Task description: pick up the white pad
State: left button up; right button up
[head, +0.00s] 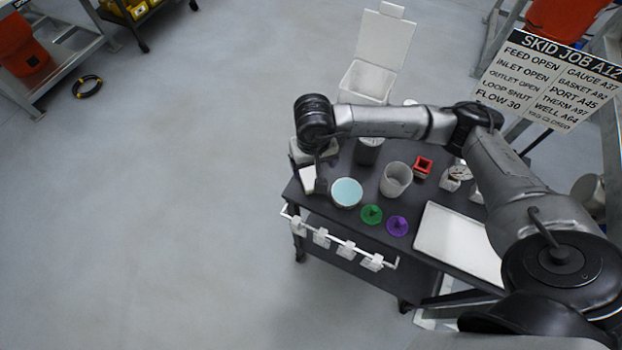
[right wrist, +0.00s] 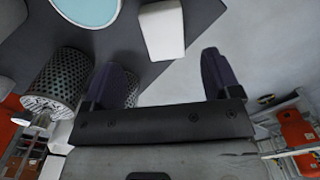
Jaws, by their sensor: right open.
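The white pad (head: 308,180) is a small pale block at the left end of the dark cart top. In the right wrist view the white pad (right wrist: 162,30) stands out ahead of my fingers, roughly centred between their lines. My right gripper (head: 307,172) is over that end of the cart, close to the pad. In the right wrist view my right gripper (right wrist: 160,78) has its two dark fingers wide apart with nothing between them. I cannot tell the exact height gap to the pad. My left gripper is not in view.
Beside the pad is a round container with a light-blue top (head: 346,193). A dark perforated basket (right wrist: 58,82), white cup (head: 396,180), red square piece (head: 423,167), green piece (head: 371,214), purple piece (head: 397,226) and white tray (head: 450,240) share the cart.

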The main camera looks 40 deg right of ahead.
aim_at(312, 178)
jog(key=shift+w+a+f+b, duration=0.1)
jog(key=shift+f+b, duration=0.1)
jog(key=shift+f, duration=1.75)
jog(key=shift+w+a+f+b, duration=0.1)
jog(key=shift+f+b, duration=0.1)
jog(key=shift+f, duration=1.7)
jog(key=c, duration=1)
